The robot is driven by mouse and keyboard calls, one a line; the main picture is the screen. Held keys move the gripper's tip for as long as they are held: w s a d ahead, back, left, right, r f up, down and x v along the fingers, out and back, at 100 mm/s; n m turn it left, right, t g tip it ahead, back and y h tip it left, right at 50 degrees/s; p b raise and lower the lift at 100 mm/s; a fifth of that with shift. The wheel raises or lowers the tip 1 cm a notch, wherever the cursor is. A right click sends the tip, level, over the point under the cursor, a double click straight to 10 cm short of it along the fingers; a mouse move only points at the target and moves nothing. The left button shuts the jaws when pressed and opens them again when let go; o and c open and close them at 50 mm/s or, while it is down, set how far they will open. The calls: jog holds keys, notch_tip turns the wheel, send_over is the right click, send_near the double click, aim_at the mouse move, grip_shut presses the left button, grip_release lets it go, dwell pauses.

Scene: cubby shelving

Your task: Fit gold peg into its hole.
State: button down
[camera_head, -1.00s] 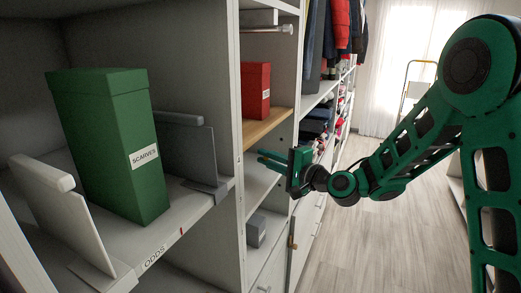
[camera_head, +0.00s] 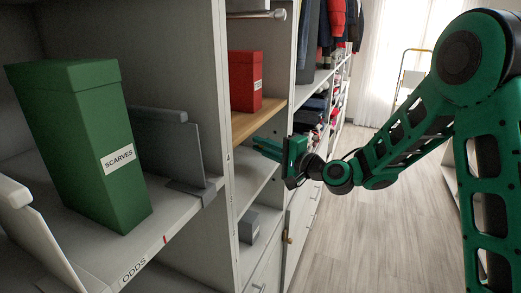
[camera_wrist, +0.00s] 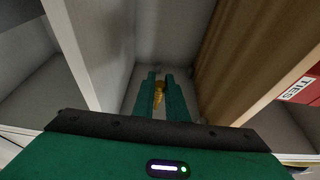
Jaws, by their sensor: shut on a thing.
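My gripper (camera_head: 264,147) reaches from the right into the opening of a cubby below a wooden shelf board. In the wrist view my gripper (camera_wrist: 160,78) has its two green fingers closed on the gold peg (camera_wrist: 159,91). The peg is a small gold piece between the fingers, with part of it hidden by them. In the head view I cannot make out the peg. I see no hole that I can clearly tell is the peg's in either view.
The wooden board (camera_head: 258,120) bears a red box (camera_head: 245,82), close above my gripper. A grey block (camera_head: 248,226) sits in the cubby below. A green scarves box (camera_head: 85,150) stands between dividers at left. Upright panels border the cubby. Open floor (camera_head: 365,240) lies at right.

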aim_at(273, 136)
jog(key=shift+w+d, duration=0.3)
jog(key=shift+w, duration=0.35)
jog(key=shift+w+d, duration=0.25)
jog(key=shift+w, duration=0.45)
jog(key=shift+w+d, duration=0.3)
jog(key=shift+w, duration=0.35)
jog(key=shift+w+d, duration=0.35)
jog(key=shift+w, duration=0.55)
jog(key=shift+w+d, duration=0.35)
jog(key=shift+w, duration=0.5)
dwell(0.6)
jog(key=c, duration=1.7)
grip_release()
jog(key=shift+s, duration=0.1)
jog(key=v, duration=1)
jog(key=shift+s+d, duration=0.1)
jog(key=shift+d, duration=0.2)
